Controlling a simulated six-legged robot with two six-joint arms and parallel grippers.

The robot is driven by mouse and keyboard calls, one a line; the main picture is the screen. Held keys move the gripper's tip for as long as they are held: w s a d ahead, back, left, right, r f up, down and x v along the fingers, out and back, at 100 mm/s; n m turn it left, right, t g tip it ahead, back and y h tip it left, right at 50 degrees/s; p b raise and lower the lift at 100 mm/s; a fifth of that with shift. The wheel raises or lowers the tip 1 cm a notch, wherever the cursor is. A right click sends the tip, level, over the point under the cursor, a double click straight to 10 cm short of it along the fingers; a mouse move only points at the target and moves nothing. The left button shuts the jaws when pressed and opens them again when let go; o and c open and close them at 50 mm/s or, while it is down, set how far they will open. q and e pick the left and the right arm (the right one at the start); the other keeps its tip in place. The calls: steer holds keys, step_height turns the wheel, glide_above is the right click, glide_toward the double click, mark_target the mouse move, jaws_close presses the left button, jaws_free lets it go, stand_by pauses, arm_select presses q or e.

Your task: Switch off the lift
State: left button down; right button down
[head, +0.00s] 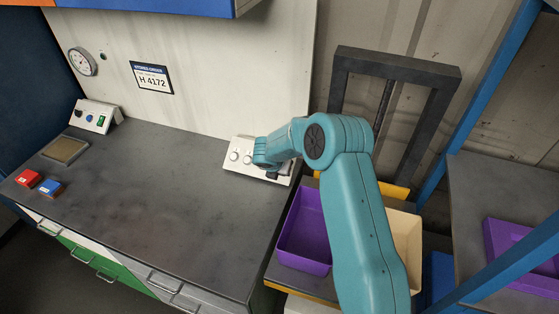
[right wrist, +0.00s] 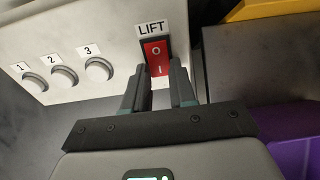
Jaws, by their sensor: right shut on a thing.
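The red lift switch (right wrist: 155,52) sits under a "LIFT" label on a pale control panel (right wrist: 100,22) in the right wrist view. It is marked O at the top and I at the bottom; which side is pressed I cannot tell. In the head view the panel (head: 236,166) stands at the worktop's right end, and my right arm covers the switch and most of the gripper. My left gripper is in neither view.
Three round knobs (right wrist: 65,75) numbered 1 to 3 are left of the switch. A dark lift frame (head: 343,75) stands behind my arm. A purple bin (head: 304,235) and a cream bin (head: 404,232) flank the arm. The worktop (head: 160,190) is clear in the middle.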

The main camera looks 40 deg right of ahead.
stand_by(0.3)
steer(key=c, duration=0.9)
jaws_free()
steer(key=b+v, duration=0.2)
steer(key=v, duration=1.4)
steer(key=shift+r+b, duration=0.25)
steer(key=shift+b, duration=0.1)
steer(key=shift+d, duration=0.1)
steer(key=shift+s, duration=0.1)
